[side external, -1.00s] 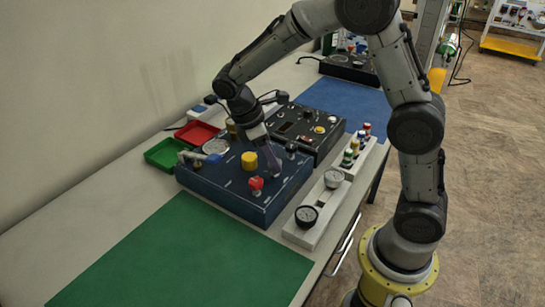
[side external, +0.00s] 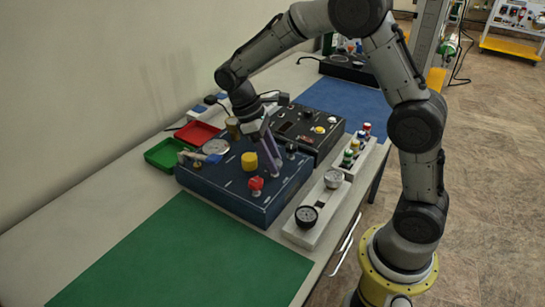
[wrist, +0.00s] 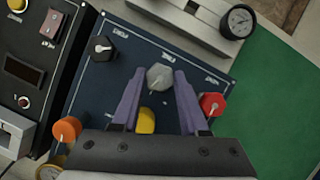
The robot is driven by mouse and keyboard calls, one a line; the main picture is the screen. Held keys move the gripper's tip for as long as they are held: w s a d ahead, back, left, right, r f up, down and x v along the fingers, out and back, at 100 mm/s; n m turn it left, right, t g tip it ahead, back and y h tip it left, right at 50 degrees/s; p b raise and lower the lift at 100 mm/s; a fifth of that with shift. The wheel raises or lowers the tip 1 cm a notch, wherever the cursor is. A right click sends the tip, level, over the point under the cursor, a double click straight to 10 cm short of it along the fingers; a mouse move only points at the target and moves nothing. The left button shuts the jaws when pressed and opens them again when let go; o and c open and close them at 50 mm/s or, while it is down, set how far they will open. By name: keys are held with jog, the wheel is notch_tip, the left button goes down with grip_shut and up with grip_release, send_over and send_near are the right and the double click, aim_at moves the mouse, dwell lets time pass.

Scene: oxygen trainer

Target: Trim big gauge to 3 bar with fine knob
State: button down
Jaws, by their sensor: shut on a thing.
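The dark blue panel (side external: 225,190) carries several knobs and a big round gauge (side external: 215,147) at its far left; its needle is too small to read. My gripper (side external: 273,172) reaches down onto the panel between the yellow knob (side external: 249,161) and the black knob (side external: 291,147). In the wrist view its purple fingers (wrist: 159,82) stand on both sides of a grey faceted knob (wrist: 160,76) and are shut on it. The red knob (wrist: 212,103) is just right of the fingers.
A black box (side external: 318,128) with switches adjoins the panel. A pale rail with a small black-rimmed gauge (side external: 306,216) runs along the table edge. Red (side external: 198,133) and green (side external: 164,154) trays lie at the back left. The green mat (side external: 180,260) is clear.

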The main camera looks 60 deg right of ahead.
jog(key=shift+d+m+y, duration=0.1)
jog(key=shift+m+y, duration=0.7)
jog(key=shift+m, duration=1.2)
jog(key=shift+c, duration=2.1)
grip_release()
jog(key=shift+r, duration=0.1)
jog(key=v, duration=1.3)
jog(key=shift+w+r, duration=0.3)
jog(key=shift+d, duration=0.1)
